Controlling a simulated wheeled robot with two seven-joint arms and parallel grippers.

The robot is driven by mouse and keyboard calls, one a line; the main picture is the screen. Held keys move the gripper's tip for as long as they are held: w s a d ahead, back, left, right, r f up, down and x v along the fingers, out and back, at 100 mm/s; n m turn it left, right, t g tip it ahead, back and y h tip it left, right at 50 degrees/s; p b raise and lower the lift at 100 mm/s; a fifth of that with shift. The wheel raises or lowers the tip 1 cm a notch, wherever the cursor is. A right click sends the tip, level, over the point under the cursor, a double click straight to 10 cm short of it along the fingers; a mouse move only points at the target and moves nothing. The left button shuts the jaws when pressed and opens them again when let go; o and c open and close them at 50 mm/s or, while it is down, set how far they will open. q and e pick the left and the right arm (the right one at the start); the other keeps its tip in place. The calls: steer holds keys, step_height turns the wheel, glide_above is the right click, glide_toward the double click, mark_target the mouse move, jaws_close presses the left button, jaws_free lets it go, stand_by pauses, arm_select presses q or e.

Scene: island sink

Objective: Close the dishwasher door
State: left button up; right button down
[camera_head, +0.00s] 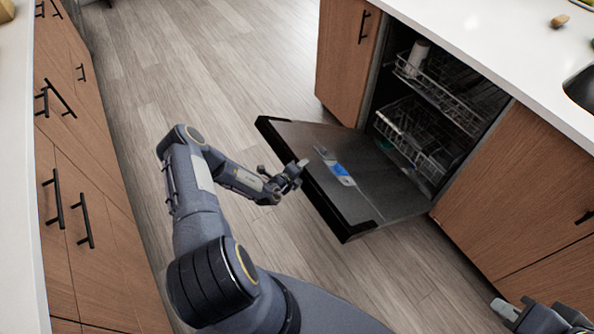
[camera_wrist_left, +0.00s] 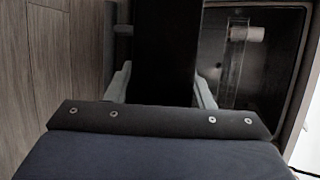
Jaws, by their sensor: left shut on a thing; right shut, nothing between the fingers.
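The dishwasher door (camera_head: 385,185) hangs open, tilted down and out from the dishwasher, with its dark inner side facing up. My left gripper (camera_head: 297,170) is at the door's outer edge and is shut on it. In the left wrist view, the fingers (camera_wrist_left: 162,88) stand on either side of the door's black edge panel (camera_wrist_left: 165,50). My right gripper (camera_head: 505,309) is at the bottom right corner, shut and empty, away from the door.
The dishwasher racks (camera_head: 425,130) are inside, with a white cup (camera_head: 417,56) on the upper one. Wooden cabinets flank the opening under a white counter (camera_head: 490,35). More cabinets (camera_head: 80,190) line the left. The floor (camera_head: 220,70) between is clear.

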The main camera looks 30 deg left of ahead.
arm_select(q)
steer(key=shift+w+d+r, duration=0.1)
steer(key=shift+w, duration=0.1)
steer(key=o, duration=1.3)
steer(key=shift+s, duration=0.15)
steer(key=v, duration=0.7)
steer(key=shift+s, duration=0.25)
